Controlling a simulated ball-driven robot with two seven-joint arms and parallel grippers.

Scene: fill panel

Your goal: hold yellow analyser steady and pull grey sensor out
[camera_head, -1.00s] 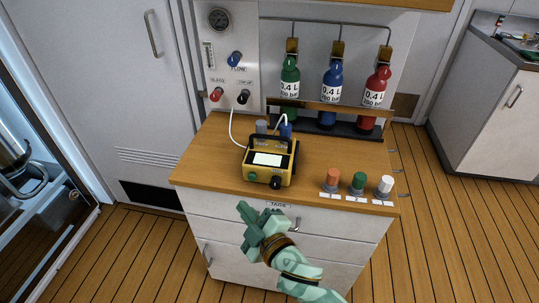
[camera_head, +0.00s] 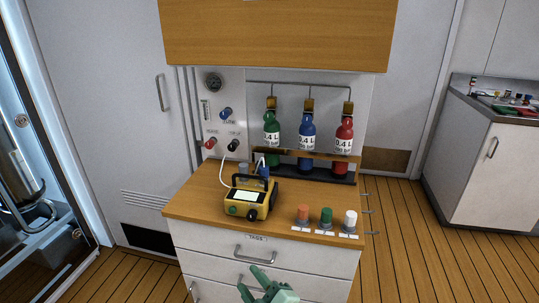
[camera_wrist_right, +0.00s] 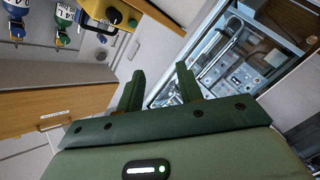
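The yellow analyser (camera_head: 262,208) stands upright on the wooden top of the cabinet, with a pale screen, a dark handle and a black knob on its front. It also shows at the top of the right wrist view (camera_wrist_right: 93,12). A small grey cylinder (camera_head: 243,168) stands behind it; I cannot tell whether this is the grey sensor. A blue piece (camera_head: 263,171) is beside it. My right gripper (camera_head: 254,281) is low in front of the drawers, apart from the analyser. In the wrist view its fingers (camera_wrist_right: 160,85) are apart with nothing between them. My left gripper is out of view.
Orange (camera_head: 303,213), green (camera_head: 326,216) and white (camera_head: 350,219) caps stand at the counter's front right. Green, blue and red bottles (camera_head: 307,147) stand behind. A white hose (camera_head: 223,172) runs from the wall panel towards the analyser. A wooden cabinet (camera_head: 275,35) overhangs the back.

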